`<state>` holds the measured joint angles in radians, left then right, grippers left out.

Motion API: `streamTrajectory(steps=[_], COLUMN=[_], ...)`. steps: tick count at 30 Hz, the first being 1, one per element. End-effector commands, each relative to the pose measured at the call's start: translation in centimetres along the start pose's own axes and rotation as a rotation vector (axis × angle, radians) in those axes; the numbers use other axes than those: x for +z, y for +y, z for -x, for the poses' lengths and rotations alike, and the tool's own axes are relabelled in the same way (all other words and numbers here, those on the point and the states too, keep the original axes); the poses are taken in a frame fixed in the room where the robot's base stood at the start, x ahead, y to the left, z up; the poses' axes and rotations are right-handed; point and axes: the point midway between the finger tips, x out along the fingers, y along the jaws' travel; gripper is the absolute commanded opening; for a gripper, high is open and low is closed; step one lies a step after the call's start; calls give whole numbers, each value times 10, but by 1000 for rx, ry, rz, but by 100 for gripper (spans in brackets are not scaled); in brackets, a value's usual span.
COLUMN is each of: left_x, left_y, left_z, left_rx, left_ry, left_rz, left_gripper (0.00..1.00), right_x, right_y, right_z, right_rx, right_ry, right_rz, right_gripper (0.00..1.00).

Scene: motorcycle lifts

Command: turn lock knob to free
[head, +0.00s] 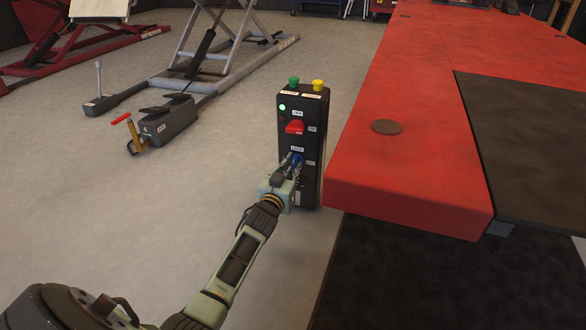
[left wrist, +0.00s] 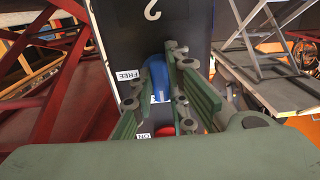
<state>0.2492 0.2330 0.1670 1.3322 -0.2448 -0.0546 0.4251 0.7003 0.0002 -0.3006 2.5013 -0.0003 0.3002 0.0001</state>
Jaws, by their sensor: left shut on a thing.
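The lock knob (head: 297,158) is blue and sits on the front of a black control box (head: 311,190), below a red knob (head: 295,127). My left gripper (head: 293,166) reaches the box from below and is shut on the blue knob. In the left wrist view the blue knob (left wrist: 157,78) shows between the two green finger pads, partly hidden by them. An upside-down FREE label (left wrist: 127,75) lies beside it there. In the head view the labels near the blue knob are too small to read surely. My right gripper is not in view.
The control box stands close to a red lift platform (head: 380,190) on its right. A green button (head: 294,81) and a yellow button (head: 318,85) top it. A pump unit with a red-handled lever (head: 168,119) lies to the left. The floor between is clear.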

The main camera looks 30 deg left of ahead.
Motion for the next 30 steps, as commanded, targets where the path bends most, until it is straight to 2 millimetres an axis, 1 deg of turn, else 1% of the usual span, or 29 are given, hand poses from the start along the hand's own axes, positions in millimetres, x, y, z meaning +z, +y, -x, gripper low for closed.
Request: streamTrajectory(steps=[1, 3, 11, 17, 23, 30], left_x=[0, 0, 0, -1, -3, -3], left_y=[0, 0, 0, 0, 0, 0], left_z=[0, 0, 0, 0, 0, 0], left_rx=[0, 0, 0, 0, 0, 0], left_ry=[0, 0, 0, 0, -1, -1], left_rz=[0, 0, -3, -45, -160, -374], left_gripper=[6, 0, 0, 0, 0, 0], right_x=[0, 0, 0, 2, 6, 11], right_y=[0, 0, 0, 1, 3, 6], right_z=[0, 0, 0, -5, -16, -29], right_rx=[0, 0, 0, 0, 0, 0], right_ry=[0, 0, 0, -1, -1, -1], right_rz=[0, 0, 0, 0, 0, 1], right_gripper=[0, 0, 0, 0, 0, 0])
